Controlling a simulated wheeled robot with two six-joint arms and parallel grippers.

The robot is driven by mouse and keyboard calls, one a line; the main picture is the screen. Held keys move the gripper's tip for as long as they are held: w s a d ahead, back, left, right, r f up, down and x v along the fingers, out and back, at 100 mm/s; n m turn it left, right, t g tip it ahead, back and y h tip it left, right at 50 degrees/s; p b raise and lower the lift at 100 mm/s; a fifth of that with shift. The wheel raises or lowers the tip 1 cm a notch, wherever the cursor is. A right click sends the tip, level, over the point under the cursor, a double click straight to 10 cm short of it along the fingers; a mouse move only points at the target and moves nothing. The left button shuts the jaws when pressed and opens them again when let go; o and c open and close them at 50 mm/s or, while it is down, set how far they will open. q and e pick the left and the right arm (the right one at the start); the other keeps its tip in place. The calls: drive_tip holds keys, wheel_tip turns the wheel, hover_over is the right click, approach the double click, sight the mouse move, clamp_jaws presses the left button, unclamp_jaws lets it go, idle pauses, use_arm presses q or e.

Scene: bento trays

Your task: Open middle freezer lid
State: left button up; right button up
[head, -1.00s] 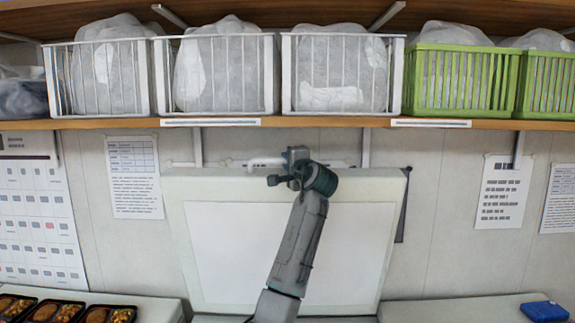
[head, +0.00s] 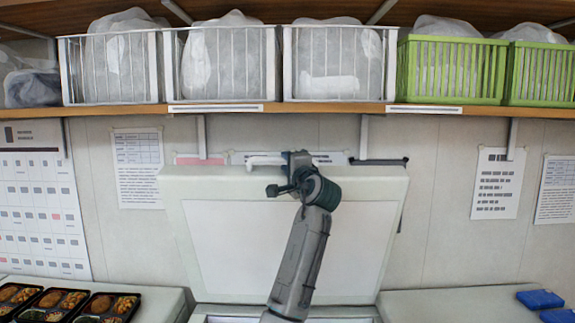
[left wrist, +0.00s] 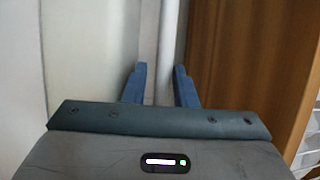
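The middle freezer lid (head: 200,255), a pale panel with a white inner face, stands raised near the back wall. A strip of the middle freezer's rim (head: 345,311) shows below it. My left gripper (head: 274,190) is in front of the lid's upper part, near its top edge; whether it touches the lid is unclear. In the left wrist view, the left gripper's two blue fingers (left wrist: 160,82) are apart with a gap between them, and nothing is clearly held. My right gripper is not in view.
A wooden shelf (head: 330,107) with white baskets (head: 222,65) and green baskets (head: 452,68) runs above the lid. Black bento trays (head: 58,302) sit on the left freezer top. Blue boxes (head: 540,299) lie on the right one (head: 450,305).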

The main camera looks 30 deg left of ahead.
use_arm(q)
drive_tip(key=b+v, duration=0.4)
drive_tip(key=v, duration=0.7)
drive_tip(key=shift+b, duration=0.3)
drive_tip(key=shift+w+a, duration=0.1)
